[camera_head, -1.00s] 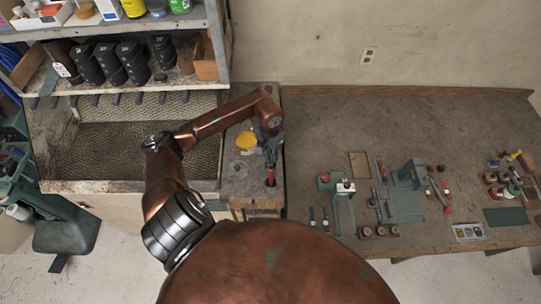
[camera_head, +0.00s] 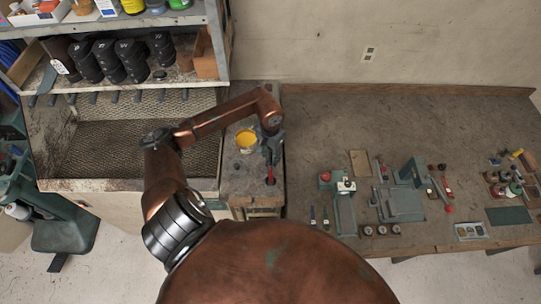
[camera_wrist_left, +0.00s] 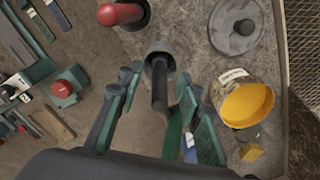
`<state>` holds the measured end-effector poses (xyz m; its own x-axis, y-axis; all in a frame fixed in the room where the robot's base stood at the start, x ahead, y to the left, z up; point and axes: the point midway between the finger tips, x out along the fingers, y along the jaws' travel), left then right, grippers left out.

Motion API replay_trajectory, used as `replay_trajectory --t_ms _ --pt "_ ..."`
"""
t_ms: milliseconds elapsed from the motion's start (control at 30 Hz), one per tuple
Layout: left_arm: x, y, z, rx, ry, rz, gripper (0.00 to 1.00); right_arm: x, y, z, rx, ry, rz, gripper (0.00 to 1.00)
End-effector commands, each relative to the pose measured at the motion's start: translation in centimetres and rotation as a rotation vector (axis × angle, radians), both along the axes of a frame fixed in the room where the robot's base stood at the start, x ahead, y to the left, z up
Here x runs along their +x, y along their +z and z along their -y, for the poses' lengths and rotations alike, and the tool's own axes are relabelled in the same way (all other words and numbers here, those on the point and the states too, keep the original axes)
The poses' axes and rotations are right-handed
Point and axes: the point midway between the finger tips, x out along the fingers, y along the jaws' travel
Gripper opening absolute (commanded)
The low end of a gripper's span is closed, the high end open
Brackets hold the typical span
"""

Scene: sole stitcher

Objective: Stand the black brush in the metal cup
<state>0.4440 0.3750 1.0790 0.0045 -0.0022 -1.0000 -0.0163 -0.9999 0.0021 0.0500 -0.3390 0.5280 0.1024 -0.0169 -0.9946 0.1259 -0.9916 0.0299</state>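In the left wrist view a black brush (camera_wrist_left: 159,90) has its handle pointing up toward the camera. Its far end is inside the rim of a small grey metal cup (camera_wrist_left: 149,57), so it appears to stand in the cup; its exact tilt is hard to judge. My left gripper (camera_wrist_left: 158,80) is open, with one finger on each side of the handle and visible gaps to both. In the head view my left gripper (camera_head: 269,152) is over the narrow bench left of the main table. There the gripper and arm hide the brush and cup.
A yellow-filled pot (camera_head: 246,139) stands close to the gripper; it also shows in the wrist view (camera_wrist_left: 246,104). A round grey lid (camera_wrist_left: 235,24) and a red-topped cylinder (camera_wrist_left: 120,14) are near the cup. Shelves stand at left. The main table (camera_head: 320,110) holds tools, with clear room behind them.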

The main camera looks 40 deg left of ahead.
Motion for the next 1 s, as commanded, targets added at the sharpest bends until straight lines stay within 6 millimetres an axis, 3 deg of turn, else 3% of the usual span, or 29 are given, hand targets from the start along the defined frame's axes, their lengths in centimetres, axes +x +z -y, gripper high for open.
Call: replay_trajectory --t_ms 200,333,700,1000 --pt "0.0 0.1 0.0 0.000 0.000 0.000 0.33 -0.2 0.0 0.6 -0.007 0.002 -0.002 0.00" --pt "0.1 1.2 -0.1 0.002 0.000 0.002 0.33 -0.1 0.0 0.4 -0.004 0.002 -0.002 0.00" --pt "0.1 8.7 -0.1 0.004 0.000 0.004 0.33 0.0 0.0 0.2 -0.002 0.001 0.000 0.00" --pt "0.0 11.8 -0.1 0.000 0.000 0.000 0.33 0.0 0.0 0.2 -0.002 0.001 0.000 0.00"
